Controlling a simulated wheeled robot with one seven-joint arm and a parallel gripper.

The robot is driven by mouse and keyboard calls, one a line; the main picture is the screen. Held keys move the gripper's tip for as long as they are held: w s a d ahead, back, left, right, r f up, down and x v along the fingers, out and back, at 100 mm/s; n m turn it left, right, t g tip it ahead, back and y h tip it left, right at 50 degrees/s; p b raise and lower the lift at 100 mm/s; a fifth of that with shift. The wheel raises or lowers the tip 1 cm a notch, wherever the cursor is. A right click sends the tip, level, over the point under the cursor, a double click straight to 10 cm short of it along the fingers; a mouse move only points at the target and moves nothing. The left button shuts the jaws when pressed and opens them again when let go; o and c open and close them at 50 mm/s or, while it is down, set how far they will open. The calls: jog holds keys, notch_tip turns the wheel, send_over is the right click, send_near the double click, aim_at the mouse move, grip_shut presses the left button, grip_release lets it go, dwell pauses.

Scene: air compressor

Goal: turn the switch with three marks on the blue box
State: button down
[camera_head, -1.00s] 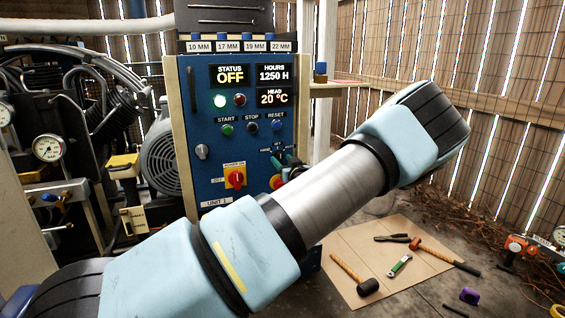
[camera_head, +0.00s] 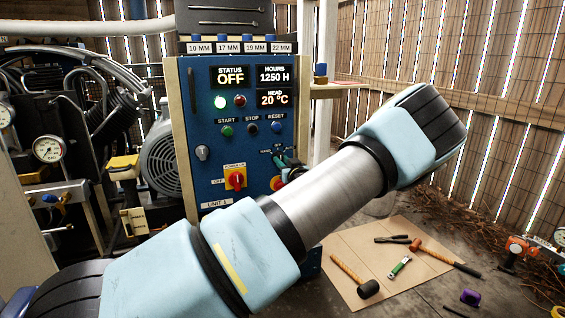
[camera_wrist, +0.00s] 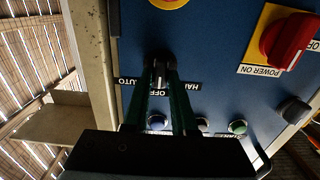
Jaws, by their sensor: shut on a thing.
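The blue box (camera_head: 205,125) stands at the centre of the head view. In the wrist view, which is upside down, its three-mark switch (camera_wrist: 159,76) is a dark knob beside the words HAND, OFF and AUTO. My gripper (camera_wrist: 160,70) has its two green fingers on either side of this knob, shut on it. The knob's pointer appears to be near OFF, but the fingers hide part of it. In the head view my gripper (camera_head: 284,162) shows only in part at the panel, behind my arm, and the knob is hidden.
A red power switch on a yellow plate (camera_head: 235,177) and a red emergency button (camera_head: 277,183) are near my gripper. START (camera_head: 227,131), STOP (camera_head: 252,128) and RESET (camera_head: 277,127) buttons sit above. Tools lie on a cardboard sheet (camera_head: 345,245) at right.

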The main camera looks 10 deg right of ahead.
dwell(0.4)
jog(key=m+p, duration=0.2)
jog(key=m, duration=0.2)
jog(key=shift+d+r+m+p, duration=0.1)
jog(key=shift+m+p, duration=0.2)
jog(key=m+p, duration=0.1)
jog(key=m, duration=0.4)
jog(key=shift+d+f+p, duration=0.1)
jog(key=shift+f+p, duration=0.1)
jog(key=shift+p, duration=0.2)
jog(key=shift+m, duration=0.3)
jog(key=c, duration=0.7)
grip_release()
jog(key=s, duration=0.3)
jog(key=s+d, duration=0.1)
jog(key=s, duration=0.6)
jog(key=shift+s+d+p, duration=0.2)
jog(key=shift+s+p, duration=0.1)
jog(key=shift+s, duration=0.05)
